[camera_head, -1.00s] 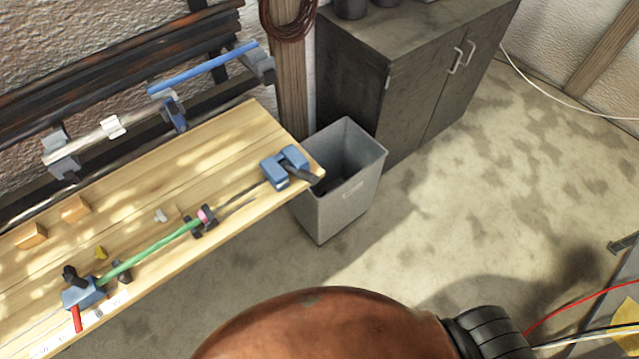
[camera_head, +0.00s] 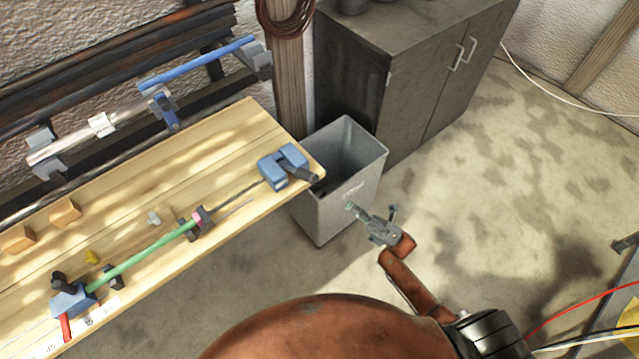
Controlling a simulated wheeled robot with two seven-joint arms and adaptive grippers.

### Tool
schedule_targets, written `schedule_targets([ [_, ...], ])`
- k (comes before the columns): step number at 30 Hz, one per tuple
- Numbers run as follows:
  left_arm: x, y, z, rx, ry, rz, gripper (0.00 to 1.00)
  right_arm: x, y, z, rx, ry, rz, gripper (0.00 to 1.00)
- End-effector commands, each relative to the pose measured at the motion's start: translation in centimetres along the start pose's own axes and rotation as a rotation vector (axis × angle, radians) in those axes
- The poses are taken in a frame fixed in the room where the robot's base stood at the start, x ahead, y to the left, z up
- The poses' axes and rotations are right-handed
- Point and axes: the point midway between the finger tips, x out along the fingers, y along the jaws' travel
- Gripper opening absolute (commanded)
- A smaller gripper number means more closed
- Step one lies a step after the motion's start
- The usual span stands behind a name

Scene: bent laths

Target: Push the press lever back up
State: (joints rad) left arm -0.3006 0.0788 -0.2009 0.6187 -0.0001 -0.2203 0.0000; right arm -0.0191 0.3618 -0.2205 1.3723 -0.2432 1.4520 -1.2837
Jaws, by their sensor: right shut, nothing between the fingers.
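On the wooden bench (camera_head: 200,150), a blue block (camera_head: 72,300) at the lower left carries a black knob and a red lever (camera_head: 66,328) that hangs down toward the front edge. A green lath (camera_head: 145,254) runs from this block to a dark holder (camera_head: 203,221) with a pink part. A blue clamp (camera_head: 284,166) with a dark handle (camera_head: 303,174) sits at the bench's right end. I cannot tell which of these handles is the press lever. My right gripper (camera_head: 372,220) is shut and empty, right of the bench, apart from everything on it. My left gripper is out of view.
A grey bin (camera_head: 345,205) stands beside the bench's right end, near my right gripper in the picture. A dark cabinet (camera_head: 410,80) is behind it. A rack with a blue bar (camera_head: 195,63) is on the wall side. The floor at right is mostly clear.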

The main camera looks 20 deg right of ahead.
Motion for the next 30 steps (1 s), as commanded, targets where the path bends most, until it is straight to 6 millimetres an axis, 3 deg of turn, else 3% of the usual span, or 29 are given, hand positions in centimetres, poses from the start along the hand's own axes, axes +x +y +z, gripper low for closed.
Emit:
schedule_targets([
  [11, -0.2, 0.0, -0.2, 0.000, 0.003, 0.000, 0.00, 0.8, -0.1, 0.1, 0.003, -0.002, -0.003, 0.00],
  [30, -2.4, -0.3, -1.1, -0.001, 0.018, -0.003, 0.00, 12.3, -0.1, 0.1, 0.003, -0.003, -0.003, 0.00],
])
